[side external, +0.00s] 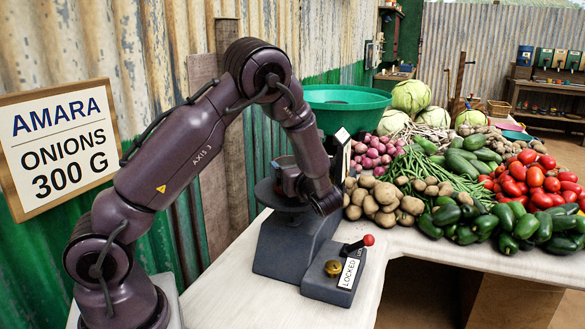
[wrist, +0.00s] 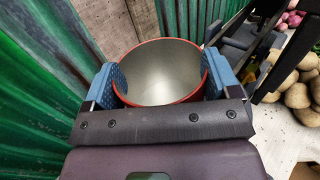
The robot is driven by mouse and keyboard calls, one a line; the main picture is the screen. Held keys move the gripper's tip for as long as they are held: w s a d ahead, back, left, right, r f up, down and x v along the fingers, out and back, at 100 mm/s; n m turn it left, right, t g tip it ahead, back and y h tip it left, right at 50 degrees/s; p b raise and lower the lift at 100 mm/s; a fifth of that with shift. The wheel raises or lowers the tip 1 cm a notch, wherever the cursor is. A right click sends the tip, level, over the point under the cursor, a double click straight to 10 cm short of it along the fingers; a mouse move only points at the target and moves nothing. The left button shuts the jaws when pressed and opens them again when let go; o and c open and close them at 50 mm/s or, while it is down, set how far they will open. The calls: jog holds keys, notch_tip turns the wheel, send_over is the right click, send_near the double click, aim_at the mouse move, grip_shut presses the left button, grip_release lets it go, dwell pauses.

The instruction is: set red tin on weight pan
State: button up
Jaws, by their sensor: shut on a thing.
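The red tin (wrist: 160,42) is an open-topped can with a red rim and a bare metallic inside, and it looks empty. My gripper (wrist: 162,76) is shut on it, with a blue pad on each side of its wall. In the side view the tin is mostly hidden behind my arm, over the dark weight pan (side external: 266,194) on the left side of the balance (side external: 285,248). I cannot tell whether the tin's base touches the pan.
A green bowl (side external: 345,98) sits on the balance's far side. In front is a lever with a red knob (side external: 368,240), a "LOCKED" label (side external: 348,273) and a brass piece (side external: 333,268). Potatoes (side external: 385,200) and other vegetables crowd the right. A corrugated wall (side external: 130,235) stands close at left.

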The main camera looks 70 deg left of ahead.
jog(key=shift+f, duration=0.15)
jog(key=o, duration=0.8)
